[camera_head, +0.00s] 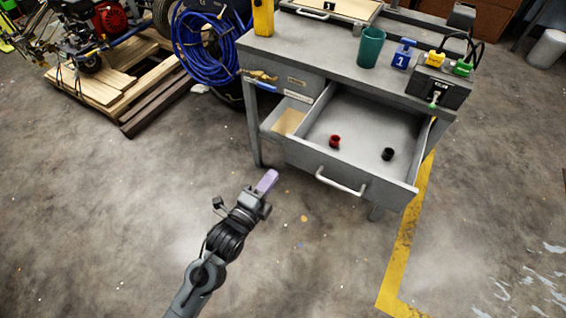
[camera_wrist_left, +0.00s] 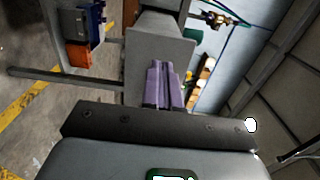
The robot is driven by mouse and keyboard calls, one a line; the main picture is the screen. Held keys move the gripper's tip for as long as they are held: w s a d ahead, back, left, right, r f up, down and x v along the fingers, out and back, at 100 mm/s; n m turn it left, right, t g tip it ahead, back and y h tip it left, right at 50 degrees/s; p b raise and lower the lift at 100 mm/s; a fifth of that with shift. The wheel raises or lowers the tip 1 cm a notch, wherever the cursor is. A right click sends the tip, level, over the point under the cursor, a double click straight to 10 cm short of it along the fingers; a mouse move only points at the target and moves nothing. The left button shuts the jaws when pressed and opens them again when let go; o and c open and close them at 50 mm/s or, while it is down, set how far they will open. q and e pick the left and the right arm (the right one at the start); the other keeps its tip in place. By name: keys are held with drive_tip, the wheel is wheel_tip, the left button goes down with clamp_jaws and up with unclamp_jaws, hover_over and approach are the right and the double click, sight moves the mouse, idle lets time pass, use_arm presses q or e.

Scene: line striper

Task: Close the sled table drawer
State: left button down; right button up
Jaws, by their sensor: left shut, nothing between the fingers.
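The grey sled table (camera_head: 310,45) stands at the upper right of the head view. Its wide drawer (camera_head: 355,125) is pulled out toward me, with a pale bar handle (camera_head: 341,182) on its front. A red cup-like item (camera_head: 335,141) and a black one (camera_head: 388,154) lie inside it. My left gripper (camera_head: 267,181) is shut and empty, just left of and in front of the drawer's front corner, apart from the handle. In the left wrist view the purple fingers (camera_wrist_left: 164,86) are together in front of a grey panel. My right gripper is not in view.
A teal cup (camera_head: 371,47), a blue block (camera_head: 403,54) and a box with coloured plugs (camera_head: 440,85) stand on the tabletop. A blue hose coil (camera_head: 208,50) and wooden pallet (camera_head: 110,85) are to the left. The floor in front is clear.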

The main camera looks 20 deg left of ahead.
sight(289, 152)
use_arm(q)
drive_tip(key=b+x, duration=0.3)
drive_tip(key=x, duration=0.3)
drive_tip(key=shift+w+f, duration=0.1)
drive_tip(key=shift+w, duration=0.05)
drive_tip(key=shift+w+d, duration=0.2)
drive_tip(key=shift+w, duration=0.4)
